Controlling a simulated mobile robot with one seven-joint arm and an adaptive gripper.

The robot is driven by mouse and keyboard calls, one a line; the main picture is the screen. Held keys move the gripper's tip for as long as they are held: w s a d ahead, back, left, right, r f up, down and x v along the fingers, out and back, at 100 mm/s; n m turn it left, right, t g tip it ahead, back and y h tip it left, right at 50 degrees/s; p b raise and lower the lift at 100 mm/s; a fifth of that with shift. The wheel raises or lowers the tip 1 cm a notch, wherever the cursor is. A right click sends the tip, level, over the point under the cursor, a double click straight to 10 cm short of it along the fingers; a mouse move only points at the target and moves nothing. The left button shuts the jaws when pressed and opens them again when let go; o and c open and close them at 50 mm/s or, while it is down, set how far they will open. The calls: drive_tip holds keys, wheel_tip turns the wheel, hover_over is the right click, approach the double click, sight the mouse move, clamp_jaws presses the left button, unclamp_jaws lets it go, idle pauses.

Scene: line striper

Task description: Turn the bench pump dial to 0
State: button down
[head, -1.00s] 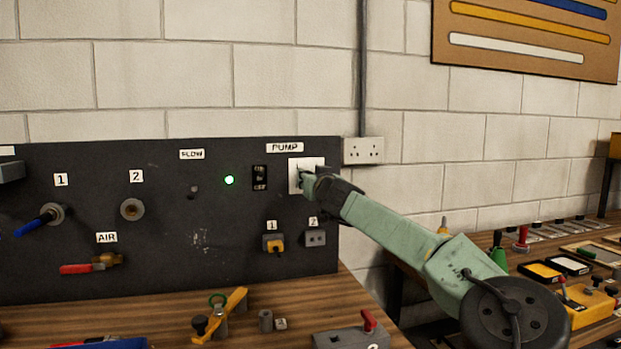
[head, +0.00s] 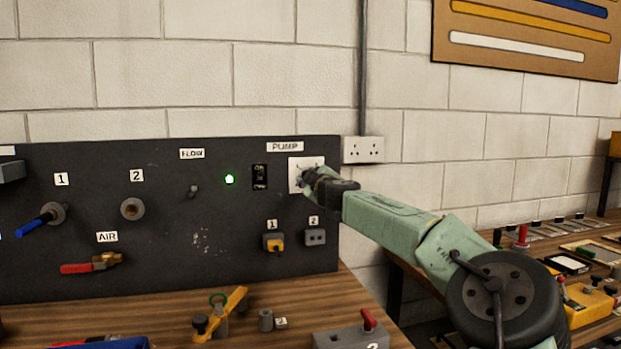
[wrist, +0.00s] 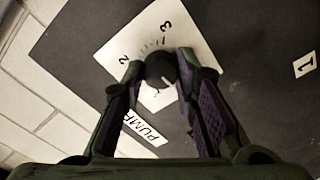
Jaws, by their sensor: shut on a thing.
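The pump dial is a dark round knob (wrist: 161,70) on a white plate (wrist: 187,40) marked with numbers; 2 and 3 show in the wrist view, and I cannot make out a 0. In the head view the plate (head: 296,163) sits below the PUMP label (head: 285,147), and my gripper hides most of the knob. My gripper (wrist: 160,74) is shut on the knob, with one finger on each side. It also shows in the head view (head: 306,180), reaching the panel from the right.
The dark panel (head: 130,210) carries a lit green lamp (head: 229,179), a black switch (head: 260,177), sockets 1 and 2, and a red-handled AIR valve (head: 90,264). A wall socket (head: 363,150) is just right of the panel. Loose parts lie on the wooden bench below.

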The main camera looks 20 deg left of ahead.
drive_tip(key=shift+n+p, duration=0.8)
drive_tip(key=shift+n, duration=2.9)
drive_tip(key=c, duration=1.2)
unclamp_jaws()
drive_tip(key=shift+c, duration=0.2)
drive_tip(key=v, duration=1.2)
